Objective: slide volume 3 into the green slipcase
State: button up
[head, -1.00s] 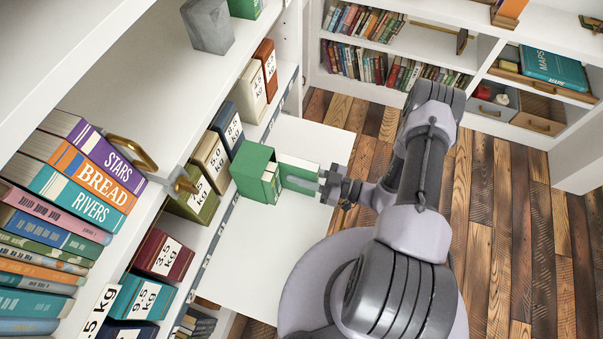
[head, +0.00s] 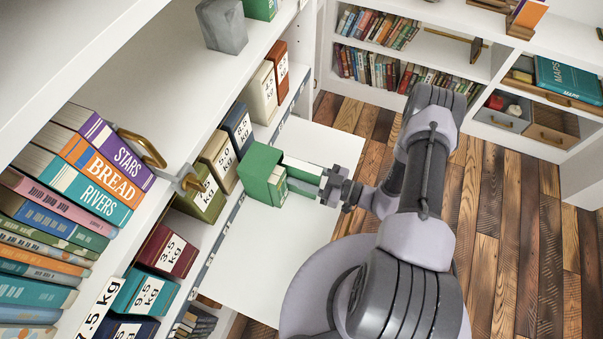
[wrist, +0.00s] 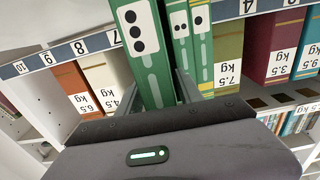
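The green slipcase (head: 263,172) stands on a white pull-out board, with its open side facing right towards my gripper. Green spines of other volumes (head: 278,186) show inside its opening. My gripper (head: 328,185) is shut on volume 3 (head: 302,168), a green book with pale page edges, held level at the slipcase mouth. Its far end meets the opening; how deep it goes is hard to tell. In the wrist view, volume 3 (wrist: 144,50) shows three dots on its spine and stands nearer than two thinner green volumes (wrist: 188,40) on its right.
Labelled weight boxes, such as the olive one (head: 203,196) and dark blue one (head: 236,127), line the shelf behind the slipcase. The white board (head: 262,245) is bare around the slipcase. A brass handle (head: 143,150) juts out at the left, near stacked books.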

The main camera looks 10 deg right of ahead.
jog(key=shift+s+a, duration=0.1)
jog(key=shift+s, duration=0.05)
dwell(0.3)
jog(key=p+v, duration=0.2)
jog(key=v, duration=1.5)
jog(key=shift+d+p, duration=0.2)
jog(key=shift+p, duration=0.1)
